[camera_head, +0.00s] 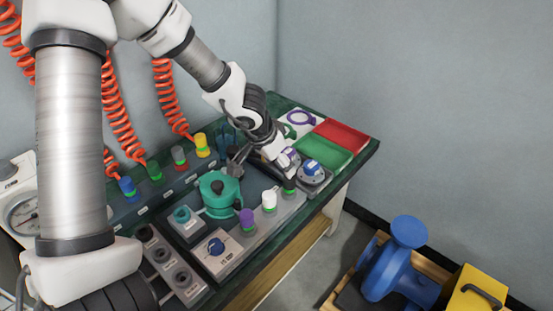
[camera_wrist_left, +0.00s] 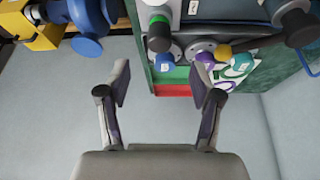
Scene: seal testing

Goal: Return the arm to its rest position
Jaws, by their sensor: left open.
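My left arm comes in from the left in the head view and reaches over the bench (camera_head: 262,245). My left gripper (camera_head: 282,162) is above the back right part of the bench, close to a purple-topped fitting (camera_head: 291,155) and a blue-topped fitting (camera_head: 312,169). Whether it touches them cannot be told from the head view. In the left wrist view my left gripper (camera_wrist_left: 160,88) has its two fingers spread wide with nothing between them. The blue (camera_wrist_left: 165,61) and purple (camera_wrist_left: 205,61) tops show beyond the fingertips. My right gripper is not in view.
Red (camera_head: 342,134) and green (camera_head: 324,152) trays lie at the bench's far right. A teal pot-like fixture (camera_head: 217,190) and several coloured plugs stand on the bench. Orange coiled hoses (camera_head: 168,95) hang behind. A blue valve (camera_head: 395,265) and yellow box (camera_head: 477,290) are at lower right.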

